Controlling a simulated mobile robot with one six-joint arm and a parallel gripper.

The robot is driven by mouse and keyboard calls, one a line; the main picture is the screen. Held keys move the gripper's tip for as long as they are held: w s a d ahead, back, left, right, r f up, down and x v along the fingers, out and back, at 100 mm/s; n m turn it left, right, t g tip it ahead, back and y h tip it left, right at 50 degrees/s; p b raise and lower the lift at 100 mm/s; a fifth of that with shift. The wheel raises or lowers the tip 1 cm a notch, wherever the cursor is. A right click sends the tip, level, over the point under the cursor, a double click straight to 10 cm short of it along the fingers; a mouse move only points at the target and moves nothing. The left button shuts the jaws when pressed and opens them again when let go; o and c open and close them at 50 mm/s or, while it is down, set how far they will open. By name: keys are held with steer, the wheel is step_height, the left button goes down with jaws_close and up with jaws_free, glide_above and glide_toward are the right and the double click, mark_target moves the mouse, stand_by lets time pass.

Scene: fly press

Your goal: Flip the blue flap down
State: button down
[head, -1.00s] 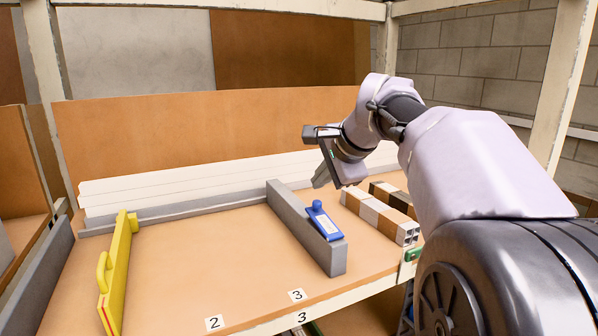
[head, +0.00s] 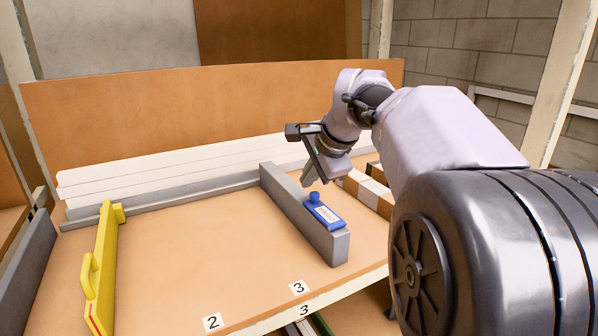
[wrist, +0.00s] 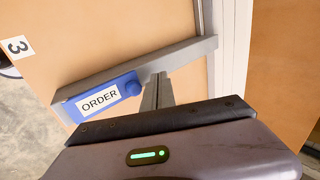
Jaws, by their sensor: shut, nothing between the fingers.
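The blue flap (head: 326,213) lies along the top of the grey divider (head: 330,245), near its front end. It has a white label and a round knob at its far end. In the wrist view the flap (wrist: 82,104) shows the word ORDER, with the knob at its right end. My gripper (head: 308,180) is shut and empty, just above and beyond the knob. In the wrist view its closed fingers (wrist: 156,92) are just right of the knob, over the divider. I cannot tell whether they touch it.
A yellow divider with a handle (head: 103,262) stands at the left of the shelf. White strips (head: 150,180) lie along the back. Brown and white boxes (head: 368,193) lie right of the grey divider. The shelf between the dividers is clear.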

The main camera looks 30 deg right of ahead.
stand_by(0.4)
steer(key=w+r+p, duration=0.5)
steer(key=r, duration=0.7)
steer(key=shift+a+r, duration=0.15)
steer(key=shift+r, duration=0.2)
steer(key=shift+f, duration=0.15)
